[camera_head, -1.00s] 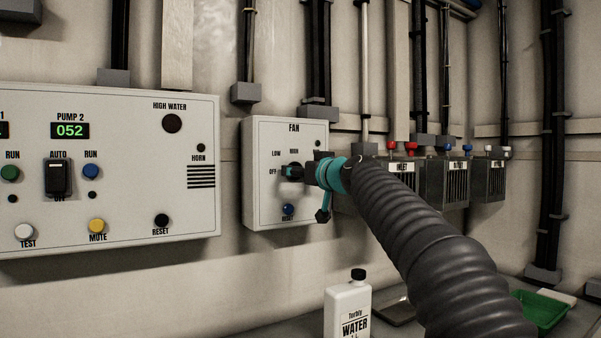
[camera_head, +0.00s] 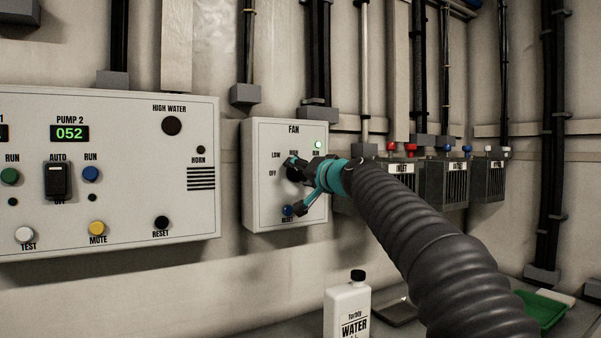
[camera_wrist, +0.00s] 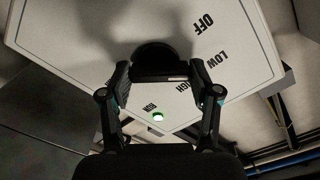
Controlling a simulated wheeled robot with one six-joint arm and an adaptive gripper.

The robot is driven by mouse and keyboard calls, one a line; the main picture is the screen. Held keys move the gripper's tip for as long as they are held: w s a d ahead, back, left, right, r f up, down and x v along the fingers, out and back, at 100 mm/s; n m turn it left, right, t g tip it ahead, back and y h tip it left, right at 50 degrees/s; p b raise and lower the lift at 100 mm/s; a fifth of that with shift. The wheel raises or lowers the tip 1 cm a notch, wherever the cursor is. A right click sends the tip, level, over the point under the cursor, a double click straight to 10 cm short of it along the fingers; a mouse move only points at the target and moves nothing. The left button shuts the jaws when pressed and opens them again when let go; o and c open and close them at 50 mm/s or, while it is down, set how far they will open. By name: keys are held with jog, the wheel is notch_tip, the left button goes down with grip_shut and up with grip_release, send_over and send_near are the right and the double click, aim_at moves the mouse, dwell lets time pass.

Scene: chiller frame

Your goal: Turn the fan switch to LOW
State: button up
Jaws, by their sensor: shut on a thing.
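The fan box (camera_head: 262,210) is a pale panel on the wall, marked OFF, LOW and HIGH around a dark rotary switch (camera_head: 291,174).
A blue reset button (camera_head: 288,211) sits just below the switch. The pump panel (camera_head: 120,215) is to the left. Vented boxes (camera_head: 445,185) are on the wall to the right. A white water bottle (camera_head: 348,308) and a green tray (camera_head: 545,308) are below.

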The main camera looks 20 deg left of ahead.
jog(key=shift+m, duration=0.4)
jog(key=o, duration=1.1)
jog(key=shift+o, duration=0.2)
jog(key=v, duration=1.1)
jog(key=shift+s+d, duration=0.3)
